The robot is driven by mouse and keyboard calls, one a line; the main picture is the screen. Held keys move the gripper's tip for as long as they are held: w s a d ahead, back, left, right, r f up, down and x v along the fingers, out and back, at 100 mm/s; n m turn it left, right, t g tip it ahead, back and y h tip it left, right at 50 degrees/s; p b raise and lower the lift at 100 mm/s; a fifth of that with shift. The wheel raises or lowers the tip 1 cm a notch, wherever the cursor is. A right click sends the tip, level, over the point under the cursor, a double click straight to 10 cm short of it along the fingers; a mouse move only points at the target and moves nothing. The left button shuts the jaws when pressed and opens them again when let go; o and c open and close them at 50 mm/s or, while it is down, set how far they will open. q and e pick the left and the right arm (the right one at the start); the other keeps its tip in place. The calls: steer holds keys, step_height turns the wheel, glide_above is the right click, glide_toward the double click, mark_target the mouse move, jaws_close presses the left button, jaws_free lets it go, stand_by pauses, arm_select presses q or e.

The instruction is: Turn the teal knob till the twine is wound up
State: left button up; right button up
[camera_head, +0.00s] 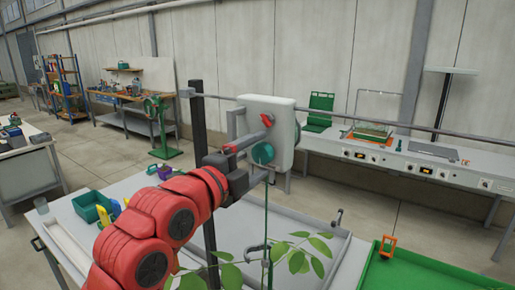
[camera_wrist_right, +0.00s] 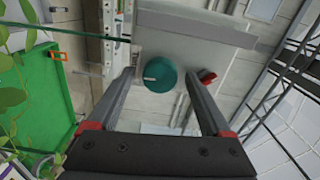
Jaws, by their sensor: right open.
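The teal knob (camera_head: 263,153) sits on the front of a pale grey box (camera_head: 284,118) on a rail. My right gripper (camera_head: 266,151) is open at the box, one finger above the knob and one below in the head view. In the right wrist view the teal knob (camera_wrist_right: 160,75), with a pale mark, shows between the open tips of my right gripper (camera_wrist_right: 159,73). I cannot tell whether they touch it. The green twine (camera_head: 266,215) hangs down below the knob; a dark green line, likely the twine, crosses the wrist view (camera_wrist_right: 60,40). My left gripper is not in view.
A red lever (camera_head: 267,120) is on the box above the knob. A dark post (camera_head: 199,125) stands left of it. Leafy plants (camera_head: 290,255) rise below my gripper. A green tray (camera_head: 415,272) lies at lower right, and a green bin (camera_head: 92,206) at left.

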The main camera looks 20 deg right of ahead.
steer(key=shift+w+d, duration=0.15)
steer(key=shift+w, duration=0.05)
jaws_close()
steer(key=shift+f+m+b, duration=0.2)
steer(key=shift+m+b, duration=1.1)
steer(key=shift+b, duration=0.35)
steer(key=m+b, duration=0.1)
steer(key=m, duration=0.1)
steer(key=shift+r+m+b, duration=0.1)
steer(key=shift+m+b, duration=0.2)
steer(key=shift+m, duration=0.1)
steer(key=m, duration=0.4)
steer(key=shift+r+m+b, duration=0.1)
steer(key=shift+m+b, duration=0.2)
steer(key=shift+b, duration=0.1)
steer(key=m, duration=0.6)
steer(key=shift+m, duration=0.3)
